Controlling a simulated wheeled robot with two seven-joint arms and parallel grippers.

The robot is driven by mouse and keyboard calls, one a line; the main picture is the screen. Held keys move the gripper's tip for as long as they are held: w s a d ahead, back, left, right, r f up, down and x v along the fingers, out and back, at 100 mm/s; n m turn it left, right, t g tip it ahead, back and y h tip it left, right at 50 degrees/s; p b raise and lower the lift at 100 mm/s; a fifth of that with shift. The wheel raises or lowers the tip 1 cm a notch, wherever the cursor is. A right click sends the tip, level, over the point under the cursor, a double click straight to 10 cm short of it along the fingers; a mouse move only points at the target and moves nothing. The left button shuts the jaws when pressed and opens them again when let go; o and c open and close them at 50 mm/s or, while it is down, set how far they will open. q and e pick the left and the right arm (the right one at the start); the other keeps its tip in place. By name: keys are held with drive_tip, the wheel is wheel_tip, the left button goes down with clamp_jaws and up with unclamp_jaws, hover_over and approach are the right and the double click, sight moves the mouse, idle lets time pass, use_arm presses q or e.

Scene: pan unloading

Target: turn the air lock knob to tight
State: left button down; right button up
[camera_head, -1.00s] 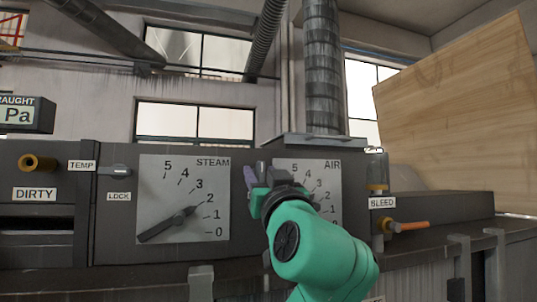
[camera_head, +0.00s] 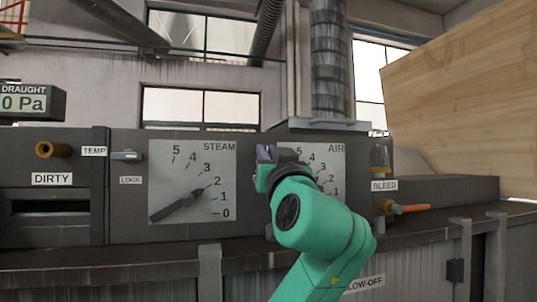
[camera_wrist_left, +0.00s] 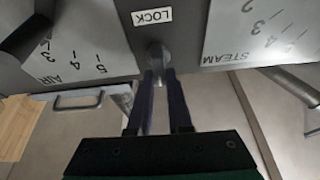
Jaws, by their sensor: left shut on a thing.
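The air lock knob (camera_wrist_left: 156,57) is a small grey knob below the LOCK label (camera_wrist_left: 152,16) in the left wrist view, where the panel appears upside down. My left gripper (camera_wrist_left: 158,76) is shut on it, with a dark finger on each side. In the head view my left gripper (camera_head: 266,154) is at the left edge of the AIR dial (camera_head: 325,157). It hides the knob there, so I cannot read the knob's setting. My right gripper is not in view.
The STEAM dial (camera_head: 190,182) is to the left, with its own lock knob (camera_head: 127,155) beside it. A BLEED valve with an orange handle (camera_head: 410,208) projects at the right. A wooden board (camera_head: 465,100) stands behind on the right. A ledge runs below the panel.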

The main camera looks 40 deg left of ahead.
use_arm(q)
drive_tip(key=m+t+h+b, duration=0.1)
drive_tip(key=m, duration=0.2)
drive_tip(key=m+t+h, duration=0.1)
drive_tip(key=m, duration=0.2)
drive_tip(key=shift+w+f+b, duration=0.1)
drive_tip(key=shift+b, duration=0.3)
drive_tip(key=m+h, duration=0.2)
drive_tip(key=m, duration=0.3)
drive_tip(key=m+h+p, duration=0.1)
drive_tip(key=m+h, duration=0.1)
drive_tip(key=m, duration=0.3)
drive_tip(key=m+h, duration=0.2)
drive_tip(key=m, duration=0.3)
drive_tip(key=shift+w+d, duration=0.15)
drive_tip(key=shift+m, duration=0.4)
